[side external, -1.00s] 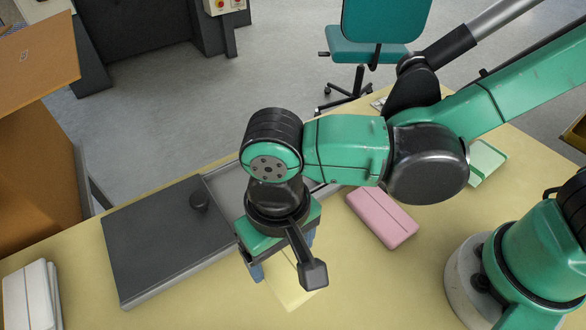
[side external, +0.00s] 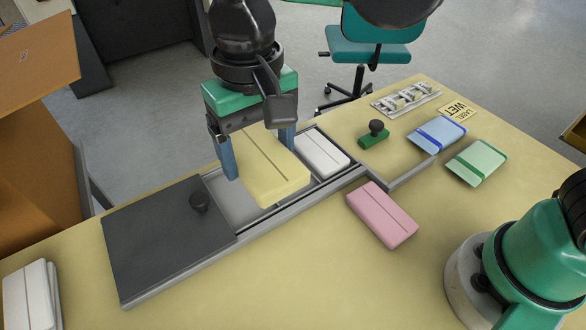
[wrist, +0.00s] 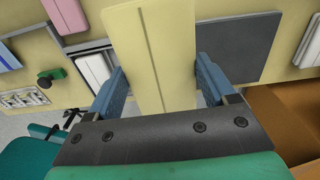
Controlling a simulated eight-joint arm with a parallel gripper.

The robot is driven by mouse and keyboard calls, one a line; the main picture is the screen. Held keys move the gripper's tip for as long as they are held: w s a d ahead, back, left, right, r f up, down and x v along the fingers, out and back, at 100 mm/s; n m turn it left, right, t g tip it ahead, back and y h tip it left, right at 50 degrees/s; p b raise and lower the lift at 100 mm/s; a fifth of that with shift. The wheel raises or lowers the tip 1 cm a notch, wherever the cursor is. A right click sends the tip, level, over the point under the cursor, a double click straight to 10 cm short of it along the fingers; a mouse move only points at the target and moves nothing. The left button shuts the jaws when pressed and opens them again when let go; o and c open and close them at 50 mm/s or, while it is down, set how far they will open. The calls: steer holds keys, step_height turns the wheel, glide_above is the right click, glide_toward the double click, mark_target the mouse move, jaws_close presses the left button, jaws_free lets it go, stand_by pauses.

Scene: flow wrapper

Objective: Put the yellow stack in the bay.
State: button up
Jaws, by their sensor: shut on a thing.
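The yellow stack (side external: 270,175) is a pale yellow block with a dark line along its top. My gripper (side external: 258,155) is shut on it, with a blue finger on each side, and holds it over the long metal-rimmed tray. In the wrist view the yellow stack (wrist: 155,50) lies between the two blue fingers of my gripper (wrist: 160,88). Under and beside it is an open grey bay (side external: 232,204), partly hidden by the stack. A dark sliding cover (side external: 165,240) with a black knob lies left of this bay. A white stack (side external: 321,155) lies in the tray to the right.
A pink stack (side external: 382,215) lies on the table in front of the tray. A green knobbed piece (side external: 374,136), a blue packet (side external: 437,134) and a green packet (side external: 476,162) lie to the right. White stacks (side external: 31,297) are at the left front.

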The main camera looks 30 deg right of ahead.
steer(key=w+d+f, duration=0.3)
steer(key=w+f, duration=0.1)
steer(key=w+d+f, duration=0.4)
steer(key=shift+w+d, duration=0.2)
steer(key=shift+d, duration=0.05)
steer(key=shift+w+d+f, duration=0.1)
steer(key=shift+d+f, duration=0.05)
steer(key=shift+f, duration=1.95)
steer(key=shift+f, duration=0.1)
steer(key=shift+f, duration=1.15)
steer(key=shift+f, duration=0.15)
